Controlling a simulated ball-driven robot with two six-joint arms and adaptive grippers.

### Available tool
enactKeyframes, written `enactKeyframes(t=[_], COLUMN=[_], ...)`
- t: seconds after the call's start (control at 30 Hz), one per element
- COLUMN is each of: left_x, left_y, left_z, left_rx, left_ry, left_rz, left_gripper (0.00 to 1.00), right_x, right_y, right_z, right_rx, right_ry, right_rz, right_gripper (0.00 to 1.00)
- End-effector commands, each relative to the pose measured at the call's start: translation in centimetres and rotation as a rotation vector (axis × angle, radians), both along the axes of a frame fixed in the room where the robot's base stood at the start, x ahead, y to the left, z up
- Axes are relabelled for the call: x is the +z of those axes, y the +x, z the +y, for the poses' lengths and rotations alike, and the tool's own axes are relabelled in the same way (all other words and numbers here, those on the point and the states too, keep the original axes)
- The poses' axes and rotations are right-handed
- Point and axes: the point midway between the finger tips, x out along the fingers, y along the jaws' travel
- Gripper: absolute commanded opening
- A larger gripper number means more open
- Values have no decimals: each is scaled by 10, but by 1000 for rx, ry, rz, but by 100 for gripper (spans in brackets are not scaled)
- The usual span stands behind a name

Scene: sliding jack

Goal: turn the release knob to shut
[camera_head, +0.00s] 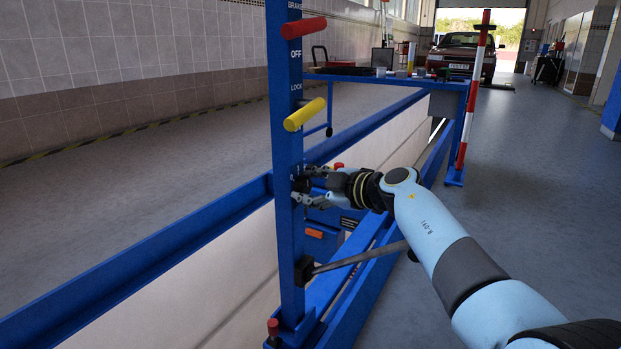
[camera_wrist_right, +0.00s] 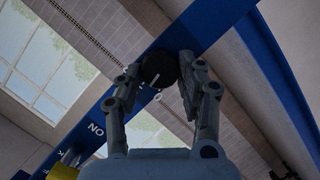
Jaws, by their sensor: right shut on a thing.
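The release knob (camera_head: 299,184) is a small dark round knob on the face of the upright blue post (camera_head: 284,130), below the yellow handle. In the right wrist view the knob (camera_wrist_right: 158,69) is black with a short white mark on its face. My right gripper (camera_head: 308,185) reaches the post from the right, its fingers on either side of the knob and shut on it. The wrist view shows both fingers (camera_wrist_right: 160,78) at the knob's sides. My left gripper is not in view.
A red handle (camera_head: 303,28) and a yellow handle (camera_head: 305,114) stick out from the post above the knob. A grey lever bar (camera_head: 355,259) slants out below my forearm. Blue rails (camera_head: 130,262) run along the pit. A blue table (camera_head: 388,82) stands behind.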

Motion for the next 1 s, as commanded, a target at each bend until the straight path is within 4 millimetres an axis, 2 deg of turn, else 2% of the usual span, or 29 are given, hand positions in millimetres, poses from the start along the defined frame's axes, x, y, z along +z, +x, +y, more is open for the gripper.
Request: enactKeyframes(t=[0.03, 0.17, 0.4, 0.73, 0.77, 0.9, 1.0], left_x=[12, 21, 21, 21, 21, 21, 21], left_y=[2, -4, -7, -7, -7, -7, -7], left_z=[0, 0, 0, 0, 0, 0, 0], left_rx=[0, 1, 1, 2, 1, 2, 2], left_ry=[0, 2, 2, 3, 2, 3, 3], left_rz=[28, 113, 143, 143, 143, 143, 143], left_gripper=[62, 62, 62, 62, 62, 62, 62], right_x=[5, 2, -3, -3, -4, -3, -3], right_y=[0, -1, -2, -2, -2, -2, -2], right_z=[1, 1, 1, 1, 1, 1, 1], right_rx=[-1, -1, -2, -1, -1, -1, -1], right_ry=[-21, -100, -189, -199, -199, -198, -198], right_rz=[-32, -141, -260, -270, -270, -269, -269], right_gripper=[6, 6, 6, 6, 41, 59, 62])
